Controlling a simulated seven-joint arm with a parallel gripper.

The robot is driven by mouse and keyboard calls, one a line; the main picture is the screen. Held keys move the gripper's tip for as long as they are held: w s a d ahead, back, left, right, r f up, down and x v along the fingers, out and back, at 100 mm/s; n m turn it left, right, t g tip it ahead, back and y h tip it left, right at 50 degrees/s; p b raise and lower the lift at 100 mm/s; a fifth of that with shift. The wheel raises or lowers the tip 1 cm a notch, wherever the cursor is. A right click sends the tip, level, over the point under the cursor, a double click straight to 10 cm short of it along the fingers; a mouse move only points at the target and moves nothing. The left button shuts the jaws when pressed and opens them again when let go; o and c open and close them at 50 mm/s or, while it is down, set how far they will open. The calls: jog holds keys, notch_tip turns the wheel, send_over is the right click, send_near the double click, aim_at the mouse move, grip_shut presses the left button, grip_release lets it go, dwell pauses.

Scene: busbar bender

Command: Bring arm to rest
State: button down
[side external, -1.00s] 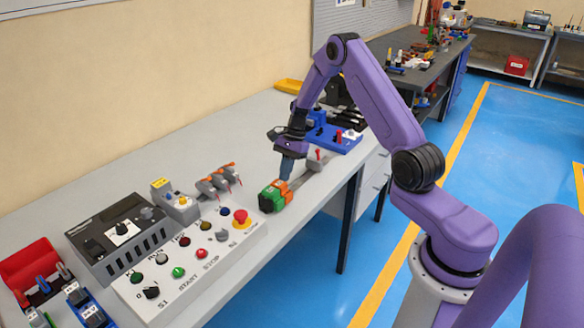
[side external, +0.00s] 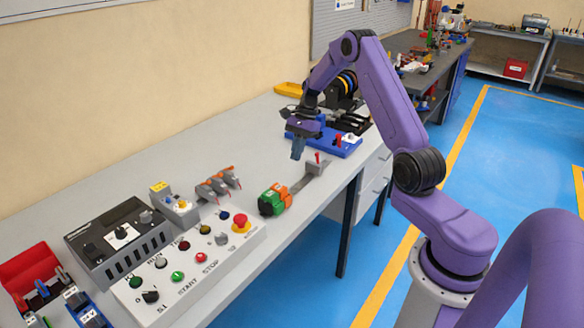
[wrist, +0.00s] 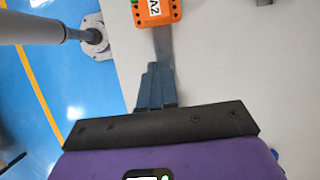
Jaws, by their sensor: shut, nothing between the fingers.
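My gripper (side external: 297,152) is above the grey bench (side external: 160,156), shut and empty. Its closed fingers also show in the wrist view (wrist: 155,80), pointing toward a grey metal strip. The busbar bender parts lie below and in front of it: a green and orange block (side external: 275,199) on the bench, and a grey strip (side external: 312,180) with a small red-tipped post running from it. In the wrist view the orange block (wrist: 158,12) is at the top edge, marked A2. The fingers are apart from the block.
A white control panel (side external: 190,265) with several buttons and a red emergency knob stands at the front left. A dark-faced grey unit (side external: 120,240) is beside it. The blue floor on the right is open.

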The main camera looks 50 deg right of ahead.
jog(key=s+a+r+n+g+h, duration=0.1)
jog(key=s+a+r+n, duration=0.25)
jog(key=a, duration=0.35)
jog(key=s+a+r+n+h, duration=0.1)
jog(key=s+a+r+n, duration=0.3)
jog(key=a, duration=0.3)
jog(key=s+a+r+n+g+h, duration=0.1)
jog(key=s+a+r+n, duration=0.1)
jog(key=a+r+n, duration=0.35)
jog(key=s+a+n+t, duration=0.1)
jog(key=s+a+n, duration=0.2)
jog(key=s+n, duration=0.5)
jog(key=s+a+n+t+h, duration=0.1)
jog(key=s+a+n, duration=0.2)
jog(key=s+n, duration=0.6)
jog(key=s, duration=0.8)
jog(key=shift+a+f+n, duration=0.15)
jog(key=shift+f+n, duration=0.15)
jog(key=shift+f, duration=0.1)
